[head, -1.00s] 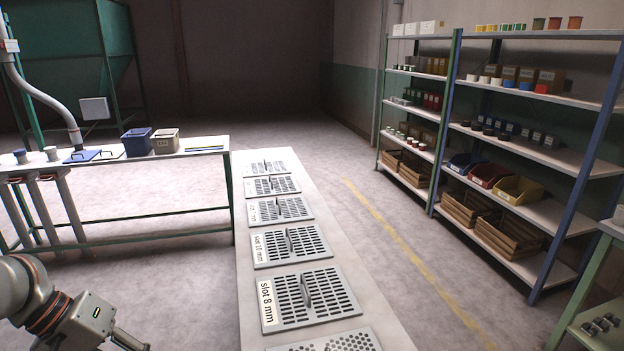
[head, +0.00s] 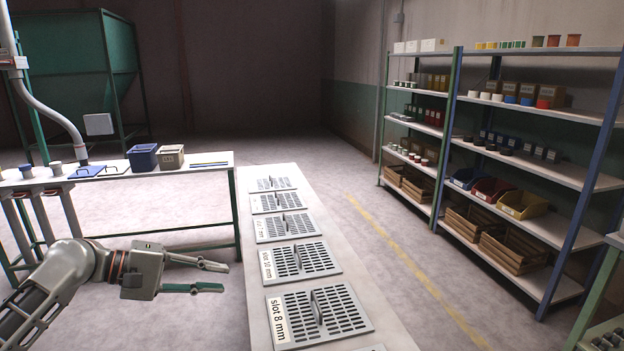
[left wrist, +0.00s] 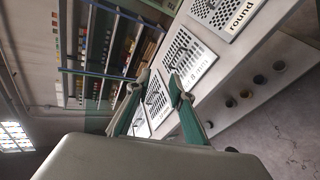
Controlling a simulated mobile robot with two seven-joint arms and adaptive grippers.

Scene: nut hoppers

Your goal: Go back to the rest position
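My left gripper (head: 212,276) reaches in from the lower left in the head view. Its two fingers are spread apart with nothing between them, over the floor left of the long bench (head: 262,337). My right gripper does not show in either view.
The long bench carries a row of slotted plates with handles, including one labelled slot 8 mm (head: 318,316). A table (head: 110,190) at the left holds a blue bin (head: 143,158) and a tan bin (head: 171,157). Shelving (head: 530,165) stands at the right.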

